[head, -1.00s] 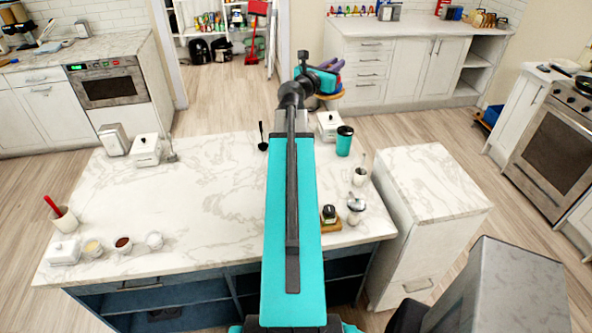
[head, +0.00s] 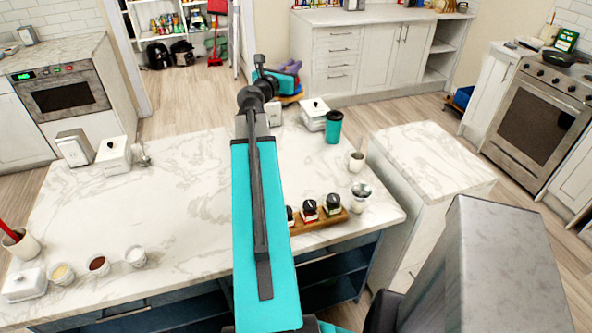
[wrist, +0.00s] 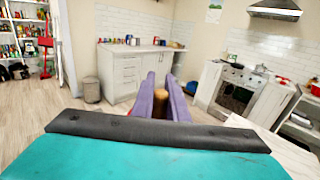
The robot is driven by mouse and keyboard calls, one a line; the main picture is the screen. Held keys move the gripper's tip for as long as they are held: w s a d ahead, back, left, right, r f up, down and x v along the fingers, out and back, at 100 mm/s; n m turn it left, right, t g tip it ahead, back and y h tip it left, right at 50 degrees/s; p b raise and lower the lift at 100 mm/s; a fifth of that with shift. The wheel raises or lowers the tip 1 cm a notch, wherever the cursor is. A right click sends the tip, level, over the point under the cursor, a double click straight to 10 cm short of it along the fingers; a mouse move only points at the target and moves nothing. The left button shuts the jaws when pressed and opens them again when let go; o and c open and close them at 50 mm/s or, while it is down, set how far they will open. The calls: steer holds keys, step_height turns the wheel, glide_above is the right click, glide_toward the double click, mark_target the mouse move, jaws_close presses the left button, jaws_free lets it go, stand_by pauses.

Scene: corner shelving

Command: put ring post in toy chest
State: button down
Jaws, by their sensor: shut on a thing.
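My gripper (head: 287,69), with purple fingers, reaches out past the far edge of the marble island in the head view. It is shut on the ring post (head: 292,99), of which only a yellow-orange edge shows below the fingers. In the wrist view my gripper (wrist: 160,84) points ahead, and a small brown part of the ring post (wrist: 160,98) shows between the fingers. The rest of it is hidden by the fingers and wrist. I cannot make out a toy chest in either view.
The marble island (head: 180,205) carries jars, small bowls, a teal cup (head: 333,126) and a spice rack (head: 322,220). A white cabinet block (head: 430,160) stands right of it. Beyond are a counter (head: 375,55), a stove (head: 540,118) and a bin (wrist: 91,90). Wood floor lies between.

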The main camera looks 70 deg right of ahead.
step_height(320, 180, down, 22)
steer(key=w+b, duration=0.1)
steer(key=b, duration=2)
steer(key=shift+w+r, duration=0.1)
step_height(320, 180, down, 6)
steer(key=b, duration=0.1)
steer(key=shift+f, duration=0.25)
steer(key=shift+f+b, duration=0.65)
steer(key=shift+f, duration=1.1)
steer(key=shift+f, duration=0.2)
steer(key=c, duration=1.7)
jaws_free()
steer(key=shift+c, duration=0.2)
steer(key=shift+r, duration=0.15)
steer(key=shift+a, duration=0.1)
